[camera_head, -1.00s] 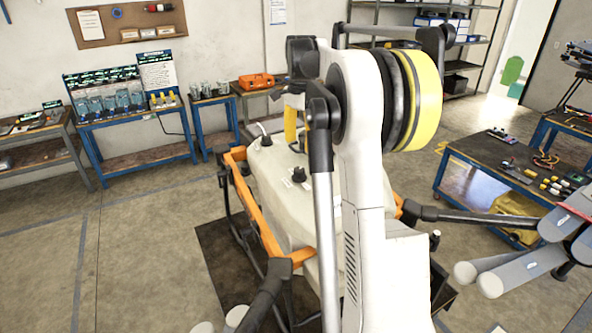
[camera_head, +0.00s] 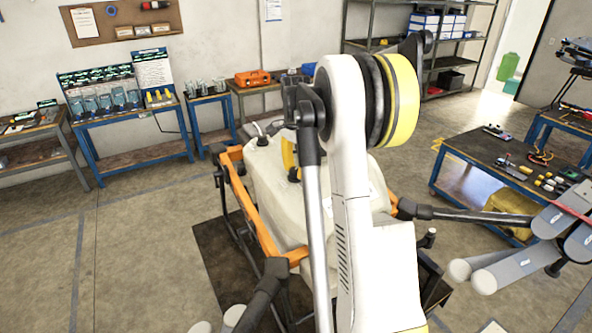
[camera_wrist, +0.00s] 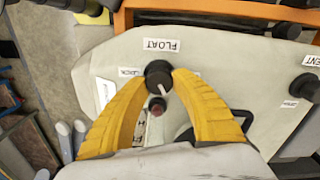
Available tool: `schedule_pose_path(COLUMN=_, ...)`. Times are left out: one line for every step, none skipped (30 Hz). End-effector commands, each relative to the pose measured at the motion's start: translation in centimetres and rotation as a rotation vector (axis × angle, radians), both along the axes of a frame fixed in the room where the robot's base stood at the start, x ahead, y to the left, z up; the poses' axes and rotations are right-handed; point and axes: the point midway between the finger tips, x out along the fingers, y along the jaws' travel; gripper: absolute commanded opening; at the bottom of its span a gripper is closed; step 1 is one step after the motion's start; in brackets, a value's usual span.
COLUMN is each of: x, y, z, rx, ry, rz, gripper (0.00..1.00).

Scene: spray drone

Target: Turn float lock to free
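The float lock is a round black knob (camera_wrist: 158,75) with a white pointer mark, on the cream drone body (camera_head: 262,190). In the wrist view its mark points toward the bottom of the picture, slightly right. An upside-down FLOAT label (camera_wrist: 161,45) sits above it. A LOCK label (camera_wrist: 130,72) lies on its left; another label (camera_wrist: 190,73) on its right is mostly hidden by a finger. My gripper (camera_wrist: 157,80) has its yellow fingers on either side of the knob, apart; firm contact cannot be seen. In the head view my gripper (camera_head: 289,152) is partly hidden by my arm.
A small red-topped part (camera_wrist: 156,107) lies between the fingers. Another black knob (camera_wrist: 305,86) is at the right of the wrist view. The drone's orange frame bar (camera_wrist: 225,12) runs beyond the panel. A blue workbench (camera_head: 510,165) with parts stands right.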

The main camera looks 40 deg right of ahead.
Motion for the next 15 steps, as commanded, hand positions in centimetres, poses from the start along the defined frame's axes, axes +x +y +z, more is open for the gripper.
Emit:
schedule_pose_path(x=-0.01, y=-0.01, z=0.0, rx=0.0, ry=0.0, rz=0.0, gripper=0.06)
schedule_pose_path(x=-0.01, y=-0.01, z=0.0, rx=0.0, ry=0.0, rz=0.0, gripper=0.0)
schedule_pose_path(x=-0.01, y=-0.01, z=0.0, rx=0.0, ry=0.0, rz=0.0, gripper=0.0)
schedule_pose_path(x=-0.01, y=-0.01, z=-0.01, rx=0.0, ry=0.0, rz=0.0, gripper=0.0)
schedule_pose_path(x=-0.01, y=-0.01, z=-0.01, rx=0.0, ry=0.0, rz=0.0, gripper=0.0)
schedule_pose_path(x=-0.01, y=-0.01, z=-0.01, rx=0.0, ry=0.0, rz=0.0, gripper=0.0)
schedule_pose_path(x=-0.02, y=-0.01, z=-0.02, rx=0.0, ry=0.0, rz=0.0, gripper=0.0)
schedule_pose_path(x=-0.02, y=-0.01, z=-0.02, rx=0.0, ry=0.0, rz=0.001, gripper=0.0)
schedule_pose_path(x=-0.02, y=0.0, z=-0.03, rx=0.0, ry=0.0, rz=0.003, gripper=0.0)
schedule_pose_path(x=-0.02, y=-0.01, z=-0.04, rx=0.0, ry=0.0, rz=0.005, gripper=0.0)
schedule_pose_path(x=-0.02, y=0.0, z=-0.06, rx=0.0, ry=0.0, rz=0.009, gripper=0.0)
schedule_pose_path(x=-0.02, y=0.0, z=-0.08, rx=0.0, ry=0.001, rz=0.016, gripper=0.0)
schedule_pose_path(x=-0.02, y=0.0, z=-0.1, rx=0.0, ry=0.001, rz=0.023, gripper=0.0)
schedule_pose_path(x=-0.01, y=0.0, z=-0.12, rx=0.0, ry=0.001, rz=0.032, gripper=0.0)
schedule_pose_path(x=-0.01, y=0.0, z=-0.15, rx=0.0, ry=0.001, rz=0.047, gripper=0.0)
